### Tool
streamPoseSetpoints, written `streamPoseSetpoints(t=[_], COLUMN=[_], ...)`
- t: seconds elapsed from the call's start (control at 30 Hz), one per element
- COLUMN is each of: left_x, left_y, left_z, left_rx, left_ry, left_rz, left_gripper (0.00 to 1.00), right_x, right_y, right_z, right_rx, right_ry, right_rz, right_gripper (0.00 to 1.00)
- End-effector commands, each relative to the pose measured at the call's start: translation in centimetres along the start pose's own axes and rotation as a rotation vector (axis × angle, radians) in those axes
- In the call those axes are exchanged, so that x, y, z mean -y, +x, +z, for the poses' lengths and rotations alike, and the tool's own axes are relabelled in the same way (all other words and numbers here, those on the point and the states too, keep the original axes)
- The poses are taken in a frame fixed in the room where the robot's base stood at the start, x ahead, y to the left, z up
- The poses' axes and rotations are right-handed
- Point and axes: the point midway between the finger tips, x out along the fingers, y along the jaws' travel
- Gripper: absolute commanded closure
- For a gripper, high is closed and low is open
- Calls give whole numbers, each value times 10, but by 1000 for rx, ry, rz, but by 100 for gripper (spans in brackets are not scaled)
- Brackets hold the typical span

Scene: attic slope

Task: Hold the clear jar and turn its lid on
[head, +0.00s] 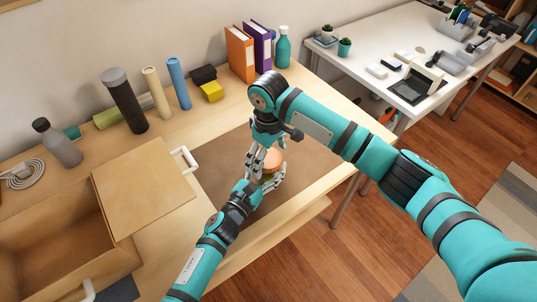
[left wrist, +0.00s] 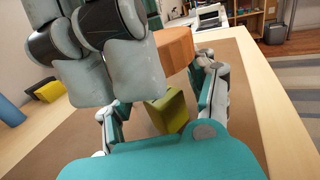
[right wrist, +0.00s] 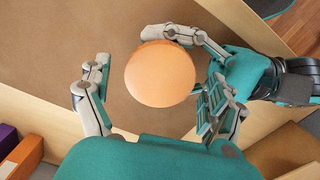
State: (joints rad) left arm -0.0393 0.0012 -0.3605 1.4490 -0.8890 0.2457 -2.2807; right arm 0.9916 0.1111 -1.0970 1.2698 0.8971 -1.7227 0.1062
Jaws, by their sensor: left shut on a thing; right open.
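The orange lid (head: 272,160) is at the top of the jar, over a yellow-green part (left wrist: 168,112) that shows between the left fingers. The jar's clear wall is hard to make out, and I cannot tell whether the lid is threaded on. My left gripper (head: 264,183) is shut around the jar from the front, low on the brown mat. My right gripper (head: 266,154) comes down from above. In the right wrist view its fingers (right wrist: 155,100) stand apart on either side of the round lid (right wrist: 160,73), with a gap at the left finger.
The brown mat (head: 222,165) is clear around the jar. An open wooden box (head: 65,235) with a tilted lid panel (head: 140,185) stands at the left. Bottles, rolls, blocks and binders (head: 240,52) line the wall. A white desk (head: 400,45) stands at the back right.

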Motion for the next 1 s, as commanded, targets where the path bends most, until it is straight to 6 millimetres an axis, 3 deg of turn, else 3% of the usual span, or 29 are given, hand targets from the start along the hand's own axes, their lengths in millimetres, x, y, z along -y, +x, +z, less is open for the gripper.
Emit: streamPoseSetpoints(t=[0.27, 0.7, 1.0], left_x=[0, 0, 0], left_y=[0, 0, 0], left_z=[0, 0, 0], left_rx=[0, 0, 0], left_ry=[0, 0, 0], left_rz=[1, 1, 1], left_gripper=[100, 100, 100], right_x=[0, 0, 0], right_y=[-11, -97, -120], right_z=[-1, -1, 0], right_rx=[-2, -2, 0], right_ry=[-2, -1, 0], right_rz=[1, 1, 0], right_gripper=[8, 8, 8])
